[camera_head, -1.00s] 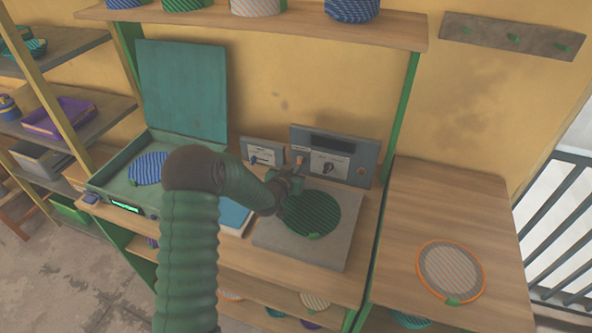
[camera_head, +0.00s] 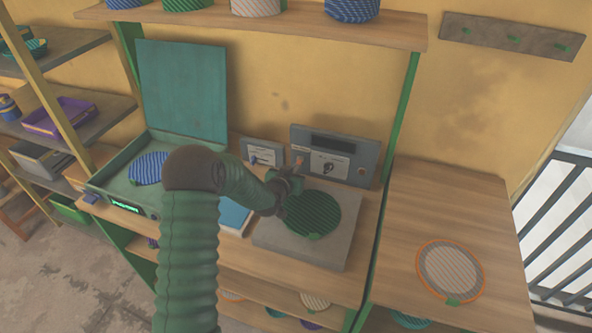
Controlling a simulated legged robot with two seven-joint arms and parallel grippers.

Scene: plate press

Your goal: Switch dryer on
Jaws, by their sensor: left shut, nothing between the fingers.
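A grey control box (camera_head: 340,155) stands at the back of the workbench against the wall. It has a dark display, a white label with a dark knob (camera_head: 328,168) and a round orange-brown button (camera_head: 361,171). A small orange lever (camera_head: 299,160) shows at its left part. My left gripper (camera_head: 297,173) is shut and empty, just in front of and below this lever; I cannot tell whether they touch. A smaller grey box (camera_head: 262,153) with a blue switch stands to the left. My right gripper is out of view.
A green-striped round plate (camera_head: 313,213) lies on a grey slab in front of the control box. An open teal press (camera_head: 182,95) with a blue-striped plate (camera_head: 149,167) is at left. An orange-rimmed plate (camera_head: 450,270) lies on the right table, otherwise clear.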

